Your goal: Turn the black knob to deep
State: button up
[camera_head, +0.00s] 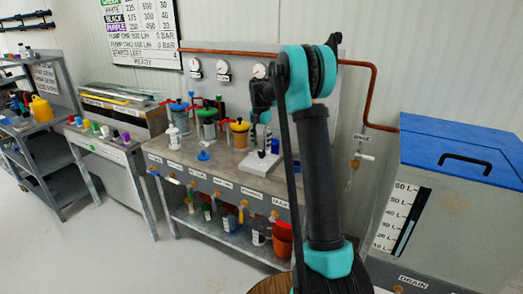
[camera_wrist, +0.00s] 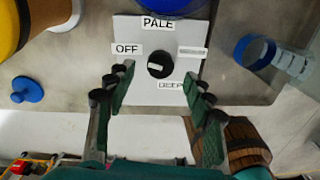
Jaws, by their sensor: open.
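The black knob (camera_wrist: 161,62) sits on a white plate (camera_wrist: 135,90) in the wrist view, with a small white mark on its face. Labels OFF at left, PALE above and DEEP at lower right surround it; a label at right is unreadable. My gripper (camera_wrist: 157,78) is open, its green fingers on either side below the knob, apart from it. The right finger lies close to the DEEP label. In the head view my gripper (camera_head: 259,135) is over the white plate (camera_head: 259,163) on the bench; the knob cannot be made out there.
A blue round thing (camera_wrist: 175,5) stands behind the plate, and a yellow container (camera_wrist: 12,25) is at left. A blue-rimmed clear cup (camera_wrist: 262,50) lies at right. A blue stopper (camera_wrist: 27,90) sits at left. A wooden barrel (camera_wrist: 240,140) is below the right finger.

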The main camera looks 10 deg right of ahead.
aim_at(262, 151)
jog(key=shift+s+f, duration=0.1)
jog(key=shift+f, duration=1.55)
jog(key=c, duration=1.2)
